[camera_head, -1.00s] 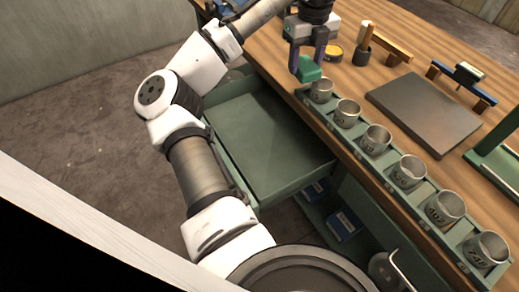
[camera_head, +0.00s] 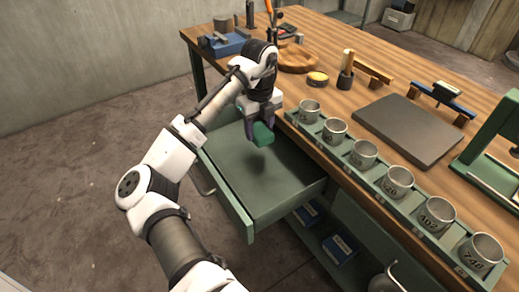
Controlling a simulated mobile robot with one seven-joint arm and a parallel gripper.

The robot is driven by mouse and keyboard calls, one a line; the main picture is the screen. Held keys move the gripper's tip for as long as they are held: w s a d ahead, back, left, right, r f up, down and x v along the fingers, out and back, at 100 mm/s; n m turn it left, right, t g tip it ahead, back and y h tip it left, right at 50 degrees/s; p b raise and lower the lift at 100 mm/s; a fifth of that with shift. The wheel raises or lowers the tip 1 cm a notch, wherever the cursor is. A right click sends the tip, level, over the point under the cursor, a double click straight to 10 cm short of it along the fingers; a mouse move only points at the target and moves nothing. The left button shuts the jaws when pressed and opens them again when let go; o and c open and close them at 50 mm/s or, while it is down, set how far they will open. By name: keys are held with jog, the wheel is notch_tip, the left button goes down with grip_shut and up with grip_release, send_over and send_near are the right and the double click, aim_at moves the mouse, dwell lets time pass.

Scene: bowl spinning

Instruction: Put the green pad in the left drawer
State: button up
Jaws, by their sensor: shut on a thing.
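The left drawer (camera_head: 252,185) is a green tray pulled out from the bench's left side. Its floor looks empty, with a dark shadow below the pad. Part of the drawer's far side is hidden behind my arm and gripper.
A green rack (camera_head: 377,182) with several numbered metal cups (camera_head: 363,153) runs along the bench edge right of the drawer. A grey slab (camera_head: 409,130), a yellow tin (camera_head: 317,79) and a wooden bowl (camera_head: 298,61) are on the bench (camera_head: 385,75). Blue boxes (camera_head: 339,248) sit on the shelf below.

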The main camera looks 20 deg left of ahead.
aim_at(260, 130)
notch_tip(260, 130, down, 8)
jog(key=shift+f+p, duration=0.15)
jog(key=shift+p, duration=0.2)
jog(key=shift+f, duration=0.2)
jog(key=o, duration=0.9)
jog(key=shift+o, duration=0.2)
jog(key=shift+r, duration=0.2)
notch_tip(260, 130, up, 12)
jog(key=shift+r+b, duration=0.1)
jog(key=shift+b, duration=0.35)
